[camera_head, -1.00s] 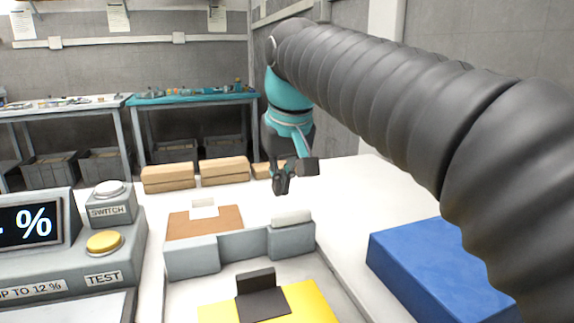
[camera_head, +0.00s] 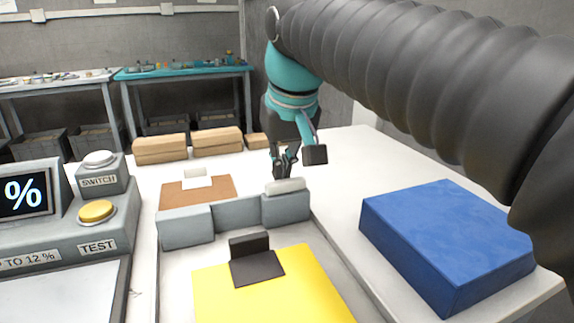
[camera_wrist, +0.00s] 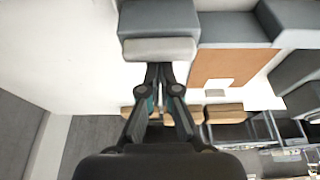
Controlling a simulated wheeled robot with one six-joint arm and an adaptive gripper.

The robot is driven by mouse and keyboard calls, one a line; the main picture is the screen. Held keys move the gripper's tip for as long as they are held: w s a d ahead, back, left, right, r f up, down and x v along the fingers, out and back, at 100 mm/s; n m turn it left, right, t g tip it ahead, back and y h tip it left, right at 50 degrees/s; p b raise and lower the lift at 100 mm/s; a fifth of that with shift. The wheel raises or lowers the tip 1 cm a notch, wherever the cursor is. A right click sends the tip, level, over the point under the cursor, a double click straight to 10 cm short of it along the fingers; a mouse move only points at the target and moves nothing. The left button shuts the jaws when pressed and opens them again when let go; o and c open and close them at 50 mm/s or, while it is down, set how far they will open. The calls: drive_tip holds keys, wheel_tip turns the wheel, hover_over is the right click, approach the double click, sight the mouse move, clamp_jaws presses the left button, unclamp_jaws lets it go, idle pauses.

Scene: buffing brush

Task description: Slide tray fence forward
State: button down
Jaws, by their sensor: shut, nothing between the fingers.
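The grey tray fence (camera_head: 237,214) stands across the tray (camera_head: 170,270), with a raised block at each end. A pale pad (camera_head: 285,187) tops its right block. My gripper (camera_head: 284,176) is shut and empty, pointing down right behind that block. In the wrist view, the closed fingertips (camera_wrist: 159,68) meet the edge of the pale pad (camera_wrist: 158,49), with the fence's grey block (camera_wrist: 158,18) beyond. I cannot tell whether they touch. The fence hides the very tips in the head view.
A brown board (camera_head: 220,188) with a white piece lies behind the fence. A yellow sheet (camera_head: 270,290) with a dark bracket (camera_head: 255,264) lies in front. A blue block (camera_head: 440,235) stands right, a control box (camera_head: 75,235) left. Tan blocks (camera_head: 160,149) line the back.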

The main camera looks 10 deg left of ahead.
drive_tip(key=s+d, duration=0.1)
drive_tip(key=s, duration=0.1)
drive_tip(key=s+d+b, duration=0.1)
drive_tip(key=s, duration=0.1)
drive_tip(key=s+d, duration=0.2)
drive_tip(key=shift+s+d, duration=0.1)
drive_tip(key=shift+s, duration=0.3)
